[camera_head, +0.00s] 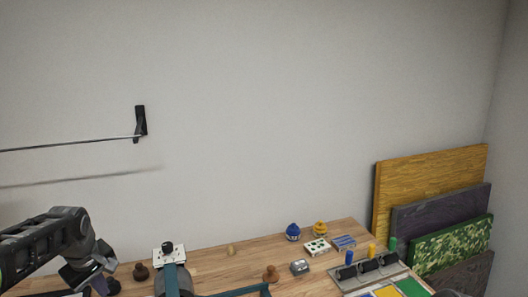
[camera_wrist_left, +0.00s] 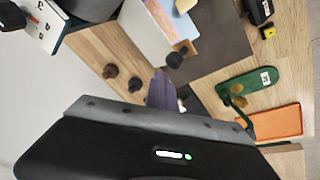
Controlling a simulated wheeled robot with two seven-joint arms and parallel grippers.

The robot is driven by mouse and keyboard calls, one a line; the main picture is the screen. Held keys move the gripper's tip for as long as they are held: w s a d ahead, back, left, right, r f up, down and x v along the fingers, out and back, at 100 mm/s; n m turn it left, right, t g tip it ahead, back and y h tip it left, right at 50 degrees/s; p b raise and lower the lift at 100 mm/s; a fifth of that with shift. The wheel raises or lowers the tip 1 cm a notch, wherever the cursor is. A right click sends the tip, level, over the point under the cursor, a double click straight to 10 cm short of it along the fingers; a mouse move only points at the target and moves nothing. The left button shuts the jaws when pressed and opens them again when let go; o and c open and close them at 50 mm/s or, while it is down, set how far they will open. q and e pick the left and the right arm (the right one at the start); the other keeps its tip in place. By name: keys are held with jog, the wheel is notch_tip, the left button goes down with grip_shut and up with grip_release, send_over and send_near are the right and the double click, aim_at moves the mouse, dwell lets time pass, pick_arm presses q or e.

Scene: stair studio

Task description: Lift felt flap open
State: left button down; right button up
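My left gripper (camera_head: 104,274) hangs over the left end of the wooden workbench in the head view, its fingers small and partly cut off by the lower edge. In the left wrist view its dark housing fills the bottom, so I cannot tell the finger gap. A flat dark brown sheet (camera_wrist_left: 228,42), possibly the felt, lies on the bench beyond the housing. I cannot make out which edge is a flap.
In the head view, blue (camera_head: 293,232) and yellow (camera_head: 320,229) round items stand toward the back. Boards (camera_head: 430,190) lean against the plain wall.

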pick_arm(q)
jog(key=shift+w+a+r, duration=0.1)
jog(key=shift+w+r, duration=0.15)
jog(key=shift+w+a+r+p, duration=0.25)
jog(key=shift+w+r, duration=0.15)
jog(key=shift+w, duration=0.15)
jog(key=shift+w+a+r+p, duration=0.15)
jog(key=shift+w+r+p, duration=0.15)
jog(key=shift+w, duration=0.2)
jog(key=c, duration=2.1)
grip_release()
jog(key=o, duration=1.3)
jog(key=shift+o, duration=0.2)
jog(key=shift+r, duration=0.15)
jog(key=v, duration=0.7)
jog(key=shift+w+r, duration=0.25)
jog(key=shift+r, duration=0.2)
jog(key=shift+a, duration=0.1)
